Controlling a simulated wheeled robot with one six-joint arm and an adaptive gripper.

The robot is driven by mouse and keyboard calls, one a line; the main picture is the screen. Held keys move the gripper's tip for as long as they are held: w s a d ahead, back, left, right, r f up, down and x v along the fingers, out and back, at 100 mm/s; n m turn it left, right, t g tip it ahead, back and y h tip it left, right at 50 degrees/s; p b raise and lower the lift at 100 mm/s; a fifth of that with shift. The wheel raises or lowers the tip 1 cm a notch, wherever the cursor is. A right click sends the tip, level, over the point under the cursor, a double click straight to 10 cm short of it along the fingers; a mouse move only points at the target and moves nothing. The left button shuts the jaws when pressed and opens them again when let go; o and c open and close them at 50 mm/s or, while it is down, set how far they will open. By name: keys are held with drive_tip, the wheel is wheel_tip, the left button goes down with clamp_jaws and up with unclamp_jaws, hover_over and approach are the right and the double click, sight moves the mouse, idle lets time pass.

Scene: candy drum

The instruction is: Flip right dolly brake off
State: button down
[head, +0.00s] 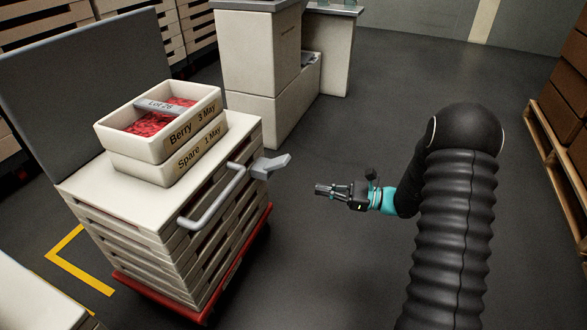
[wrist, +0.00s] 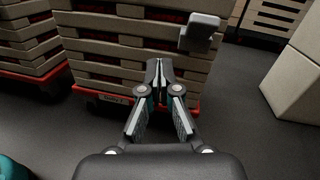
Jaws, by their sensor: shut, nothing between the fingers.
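The dolly has a red base (head: 210,290) and carries a tall stack of pale slatted trays; its red edge also shows in the wrist view (wrist: 105,96). A grey paddle-ended lever (head: 272,164) sticks out from the upper right of the stack, beside a grey bar handle (head: 212,200). The paddle shows in the wrist view (wrist: 199,32), up and right of my fingertips. I cannot tell whether this lever is the brake. My gripper (head: 322,189) is shut and empty, apart from the stack on its right; in the wrist view (wrist: 160,72) its fingers point at the slatted side.
Two cream trays (head: 165,130), labelled Berry and Spare, sit on the stack, the upper holding red candy. A grey panel (head: 85,85) stands behind. Cream cabinets (head: 255,60) stand beyond. Brown boxes on a pallet (head: 555,165) are at right. Floor around my gripper is clear.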

drive_tip(key=w+d+f+m+t, duration=0.2)
drive_tip(key=w+f+m+t, duration=0.1)
drive_tip(key=f, duration=0.1)
drive_tip(key=shift+w+d+f+m+t+y, duration=0.25)
drive_tip(key=shift+d+f+m+t+y, duration=0.05)
drive_tip(key=shift+d, duration=0.05)
approach(277, 163)
drive_tip(key=w+a+f, duration=0.2)
drive_tip(key=w+a, duration=0.1)
drive_tip(key=a, duration=0.1)
drive_tip(key=shift+w+a+r, duration=0.25)
drive_tip(key=shift+w+r, duration=0.05)
drive_tip(key=shift+r, duration=0.2)
drive_tip(key=shift+r, duration=0.1)
